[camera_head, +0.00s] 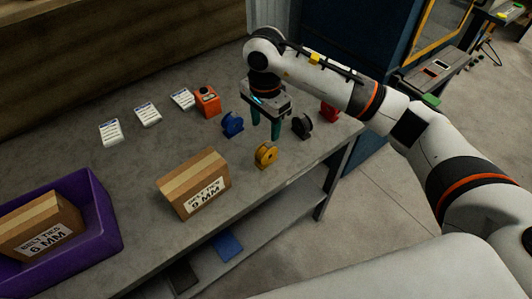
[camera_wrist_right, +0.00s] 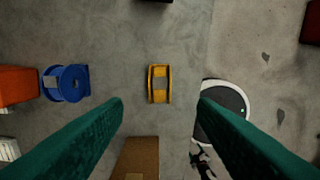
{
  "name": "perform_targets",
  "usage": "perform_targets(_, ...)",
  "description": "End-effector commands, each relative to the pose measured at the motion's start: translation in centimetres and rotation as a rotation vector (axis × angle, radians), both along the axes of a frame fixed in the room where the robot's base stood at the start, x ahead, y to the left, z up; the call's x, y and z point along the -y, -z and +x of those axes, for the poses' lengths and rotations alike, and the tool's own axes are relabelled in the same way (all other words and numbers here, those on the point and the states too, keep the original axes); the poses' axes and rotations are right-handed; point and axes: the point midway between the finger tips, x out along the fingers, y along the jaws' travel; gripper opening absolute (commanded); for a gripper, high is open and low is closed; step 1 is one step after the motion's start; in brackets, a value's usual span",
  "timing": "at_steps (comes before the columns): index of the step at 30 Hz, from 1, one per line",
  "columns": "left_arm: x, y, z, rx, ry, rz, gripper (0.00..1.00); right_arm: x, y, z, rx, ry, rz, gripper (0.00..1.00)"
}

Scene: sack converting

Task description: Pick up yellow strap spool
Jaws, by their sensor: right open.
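The yellow strap spool (camera_head: 265,155) stands on the grey workbench near its front edge. In the right wrist view the yellow spool (camera_wrist_right: 159,84) shows between and just beyond the fingertips, apart from both. My right gripper (camera_head: 265,137) points down above the bench, behind the yellow spool in the head view. Its green fingers are apart with nothing between them, and they also show in the right wrist view (camera_wrist_right: 160,108). My left gripper is in neither view.
A blue spool (camera_head: 232,125), a black spool (camera_head: 302,126) and a red spool (camera_head: 329,112) stand around the gripper. An orange device (camera_head: 207,101), white cards (camera_head: 147,114), a cardboard box (camera_head: 190,177) and a purple bin (camera_head: 104,222) are on the workbench (camera_head: 150,155).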

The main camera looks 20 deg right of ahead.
Motion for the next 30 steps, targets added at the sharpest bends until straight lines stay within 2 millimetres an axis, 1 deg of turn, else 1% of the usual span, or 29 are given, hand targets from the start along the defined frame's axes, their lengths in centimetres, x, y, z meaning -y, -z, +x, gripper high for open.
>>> perform_targets(1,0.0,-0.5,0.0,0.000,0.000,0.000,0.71,-0.1,0.9,-0.1,-0.007,0.001,0.002,0.53)
perform_targets(3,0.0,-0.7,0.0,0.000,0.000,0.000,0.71,-0.1,2.1,-0.1,-0.007,0.001,0.002,0.53)
perform_targets(6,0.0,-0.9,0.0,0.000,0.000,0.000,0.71,-0.1,3.5,-0.1,-0.005,0.001,0.004,0.53)
perform_targets(11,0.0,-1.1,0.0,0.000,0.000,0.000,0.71,-0.1,4.6,-0.1,-0.003,0.001,0.005,0.53)
perform_targets(13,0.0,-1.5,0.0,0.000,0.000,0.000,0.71,0.0,5.2,-0.1,-0.004,0.002,0.005,0.53)
perform_targets(17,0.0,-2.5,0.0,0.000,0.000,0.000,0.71,0.1,7.1,-0.1,-0.007,0.002,0.006,0.53)
perform_targets(19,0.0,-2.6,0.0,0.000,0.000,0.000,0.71,0.1,8.3,0.0,-0.007,0.001,0.007,0.53)
perform_targets(21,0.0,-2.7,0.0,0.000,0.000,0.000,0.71,0.1,9.0,0.0,-0.003,0.001,0.006,0.53)
perform_targets(24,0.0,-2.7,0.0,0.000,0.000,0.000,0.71,0.2,9.6,0.0,-0.003,0.001,0.005,0.53)
perform_targets(30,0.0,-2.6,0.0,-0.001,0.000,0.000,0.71,0.2,9.6,0.1,-0.001,0.001,0.006,0.53)
